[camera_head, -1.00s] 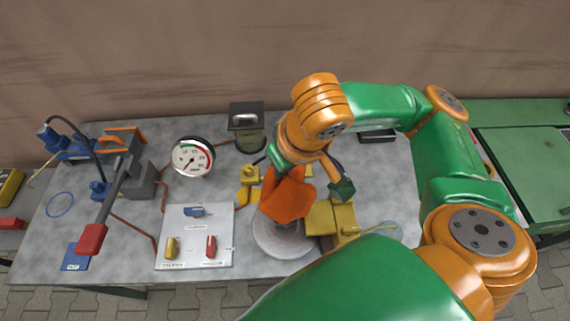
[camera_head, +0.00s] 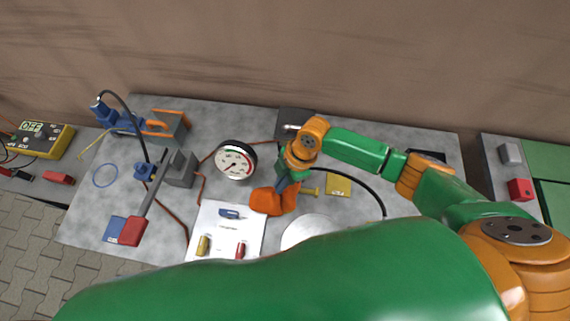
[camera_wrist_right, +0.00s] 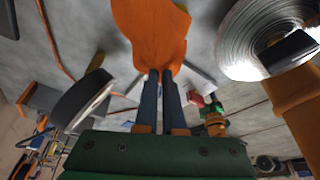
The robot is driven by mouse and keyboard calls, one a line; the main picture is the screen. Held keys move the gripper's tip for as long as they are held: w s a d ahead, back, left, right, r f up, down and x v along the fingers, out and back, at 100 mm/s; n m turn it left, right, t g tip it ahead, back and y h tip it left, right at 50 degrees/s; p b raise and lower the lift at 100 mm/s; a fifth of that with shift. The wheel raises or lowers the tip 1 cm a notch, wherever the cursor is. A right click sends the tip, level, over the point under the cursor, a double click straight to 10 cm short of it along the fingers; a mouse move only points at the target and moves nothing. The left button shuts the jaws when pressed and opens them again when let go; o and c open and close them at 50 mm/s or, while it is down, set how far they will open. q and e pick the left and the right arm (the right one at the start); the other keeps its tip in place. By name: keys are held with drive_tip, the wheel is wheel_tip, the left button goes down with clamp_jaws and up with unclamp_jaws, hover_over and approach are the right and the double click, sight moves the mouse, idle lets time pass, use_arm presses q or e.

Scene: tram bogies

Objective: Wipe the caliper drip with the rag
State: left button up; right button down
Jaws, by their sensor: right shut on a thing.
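My right gripper (camera_head: 284,187) is shut on the orange rag (camera_head: 271,201), which hangs from the fingers beside the white panel, up and left of the brake disc (camera_head: 308,231). In the right wrist view the two dark fingers (camera_wrist_right: 160,88) pinch the rag (camera_wrist_right: 155,35). My own green arm covers the lower part of the disc in the head view. An orange-yellow block (camera_wrist_right: 297,118), probably the caliper, reaches over the disc (camera_wrist_right: 262,35) in the wrist view. I cannot make out the drip. My left gripper is not in view.
A dial gauge (camera_head: 236,160) and a white panel (camera_head: 222,215) with coloured pieces are close to the rag. A yellow square (camera_head: 338,185) lies to its right. A grey clamp with a red-ended handle (camera_head: 129,232) is at left. A black cable curves across the bench's right side.

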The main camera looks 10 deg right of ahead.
drive_tip(key=shift+f, duration=0.1)
unclamp_jaws()
idle(0.3)
wheel_tip(320, 180, down, 4)
drive_tip(key=b, duration=0.3)
idle(0.5)
clamp_jaws()
idle(0.5)
